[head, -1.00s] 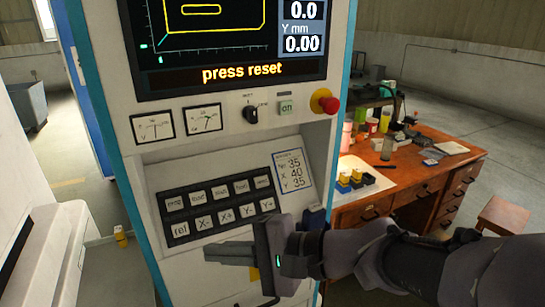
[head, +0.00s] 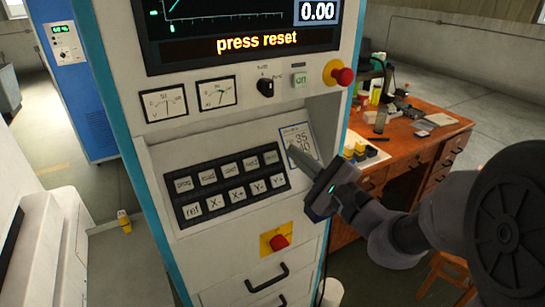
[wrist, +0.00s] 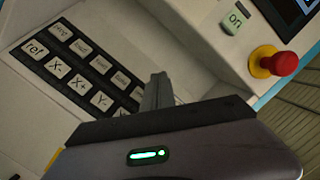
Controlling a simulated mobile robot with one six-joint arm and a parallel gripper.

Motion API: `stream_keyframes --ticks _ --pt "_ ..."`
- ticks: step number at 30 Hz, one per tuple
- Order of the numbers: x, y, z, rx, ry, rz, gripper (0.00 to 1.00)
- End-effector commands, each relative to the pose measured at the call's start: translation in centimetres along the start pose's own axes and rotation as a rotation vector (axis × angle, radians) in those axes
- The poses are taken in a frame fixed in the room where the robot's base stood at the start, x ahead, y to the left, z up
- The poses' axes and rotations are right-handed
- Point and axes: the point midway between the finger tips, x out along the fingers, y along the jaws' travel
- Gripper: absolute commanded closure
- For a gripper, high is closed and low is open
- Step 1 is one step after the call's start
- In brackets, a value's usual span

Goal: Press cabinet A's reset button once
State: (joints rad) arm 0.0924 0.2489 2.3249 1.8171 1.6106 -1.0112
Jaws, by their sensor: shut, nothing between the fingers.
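The light-grey cabinet (head: 215,125) with teal edges fills the middle of the head view; its screen (head: 257,42) reads "press reset". A black keypad (head: 181,218) has two rows of pale keys. The lower row shows "ref", X and Y keys; the upper labels are too blurred to read surely, so I cannot pick out a reset key. My gripper (head: 293,150) is shut and empty, its fingers pointing up-left in front of the small printed card (head: 296,133), right of the keypad. Contact is not visible.
A red mushroom button (head: 342,76) projects at the cabinet's right, near a green "on" button (head: 299,79) and black rotary switch (head: 265,87). A red knob (head: 278,242) sits on a yellow plate below. A wooden desk (head: 420,150) stands right; a blue cabinet (head: 75,90) stands back left.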

Motion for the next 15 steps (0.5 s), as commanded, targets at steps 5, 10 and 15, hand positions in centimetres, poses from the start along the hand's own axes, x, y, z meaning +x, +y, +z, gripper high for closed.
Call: stream_keyframes --ticks 5,10,15 --pt "1.4 1.2 -1.1 0.002 -0.001 0.003 1.0" --pt "3.2 2.6 -2.4 0.001 -0.001 0.003 1.0" --pt "4.8 3.8 -3.6 0.0 -0.001 0.002 1.0"
